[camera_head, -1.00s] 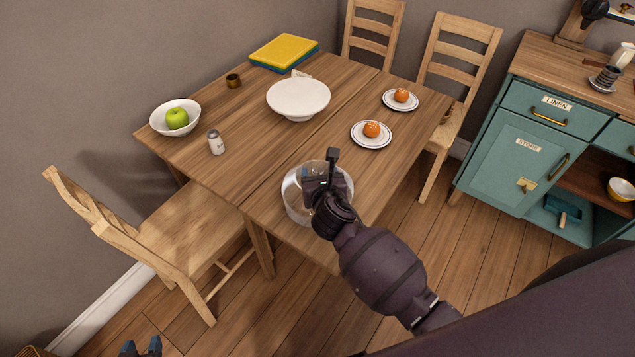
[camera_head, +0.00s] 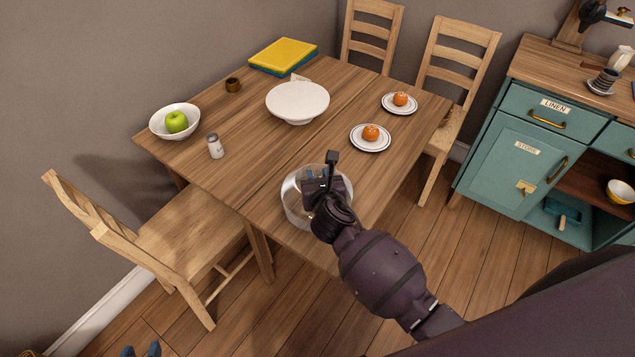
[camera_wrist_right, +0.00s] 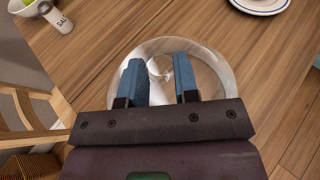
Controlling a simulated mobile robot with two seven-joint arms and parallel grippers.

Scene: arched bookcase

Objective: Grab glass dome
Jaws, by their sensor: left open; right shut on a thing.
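The clear glass dome (camera_head: 292,203) stands on the near edge of the wooden table, partly hidden by my right arm. In the right wrist view the dome (camera_wrist_right: 215,68) lies under the fingers, its round knob (camera_wrist_right: 158,68) between them. My right gripper (camera_head: 320,170) is over the top of the dome; its blue fingers also show in the right wrist view (camera_wrist_right: 162,80). It is shut on the dome at the knob. My left gripper (camera_head: 141,351) shows only its blue fingertips at the bottom edge, apart and empty, away from the table.
A white cake stand (camera_head: 298,100), plates with orange fruit (camera_head: 370,138), a salt shaker (camera_head: 215,147) and a bowl (camera_head: 174,121) with a green apple stand on the table (camera_head: 235,185). A chair (camera_head: 180,235) is at the left. A teal cabinet (camera_head: 505,175) stands at the right.

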